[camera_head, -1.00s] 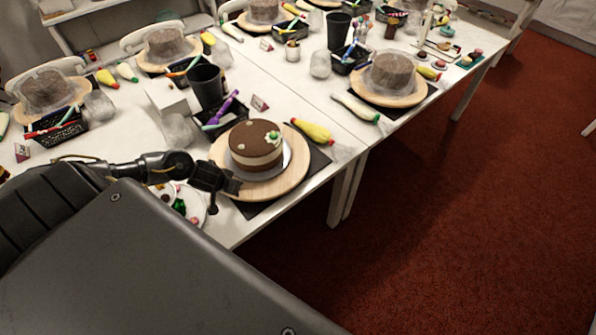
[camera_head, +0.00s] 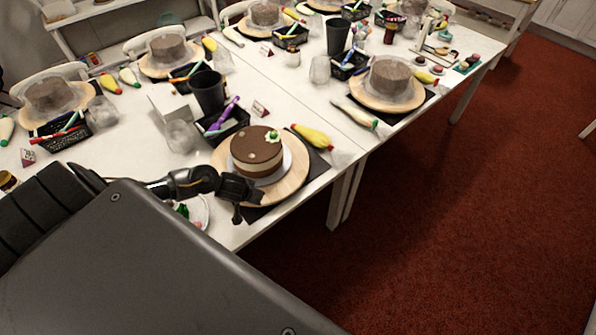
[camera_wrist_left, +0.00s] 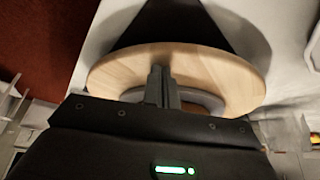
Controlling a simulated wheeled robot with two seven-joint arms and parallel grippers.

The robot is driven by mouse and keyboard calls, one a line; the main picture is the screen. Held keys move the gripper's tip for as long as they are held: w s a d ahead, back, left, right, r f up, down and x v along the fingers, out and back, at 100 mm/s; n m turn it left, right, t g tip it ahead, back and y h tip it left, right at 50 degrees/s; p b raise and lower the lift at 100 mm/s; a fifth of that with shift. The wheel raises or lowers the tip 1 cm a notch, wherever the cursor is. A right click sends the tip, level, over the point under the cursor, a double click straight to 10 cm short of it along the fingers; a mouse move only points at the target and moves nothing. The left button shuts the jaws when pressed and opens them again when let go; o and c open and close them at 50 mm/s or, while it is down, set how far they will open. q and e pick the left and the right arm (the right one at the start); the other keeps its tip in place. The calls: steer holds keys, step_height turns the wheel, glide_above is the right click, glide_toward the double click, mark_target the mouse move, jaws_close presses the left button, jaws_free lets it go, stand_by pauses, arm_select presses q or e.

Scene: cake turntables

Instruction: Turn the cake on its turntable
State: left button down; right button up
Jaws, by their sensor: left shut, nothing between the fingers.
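The brown and cream layered cake (camera_head: 256,152) stands on the round wooden turntable (camera_head: 290,186) near the table's front edge. A green and white decoration (camera_head: 273,136) sits at the far right of its top. My left gripper (camera_head: 240,196) is shut and empty at the near left rim of the turntable. In the left wrist view, the closed fingers (camera_wrist_left: 162,86) lie in front of the wooden turntable (camera_wrist_left: 215,72); whether they touch it I cannot tell. The cake is mostly hidden there. My right gripper is not in view.
A dark mat (camera_head: 318,166) lies under the turntable. A yellow piping bag (camera_head: 312,136) is at its right. A black basket of pens (camera_head: 222,125) and a black cup (camera_head: 207,92) stand behind. A plate (camera_head: 196,210) is partly hidden by my arm.

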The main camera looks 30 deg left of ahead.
mark_target(290, 188)
arm_select(q)
steer(key=w+d+p, duration=0.1)
steer(key=w+d, duration=0.3)
steer(key=shift+w+d+p, duration=0.1)
steer(key=shift+d+p, duration=0.2)
steer(key=shift+d, duration=0.1)
steer(key=w+d, duration=0.1)
steer(key=w, duration=0.1)
steer(key=w+d, duration=0.1)
steer(key=w, duration=0.1)
steer(key=w+d, duration=0.1)
steer(key=shift+w, duration=0.4)
steer(key=shift+a, duration=0.1)
step_height(290, 188, up, 3)
steer(key=p, duration=0.3)
steer(key=shift+s+f, duration=0.1)
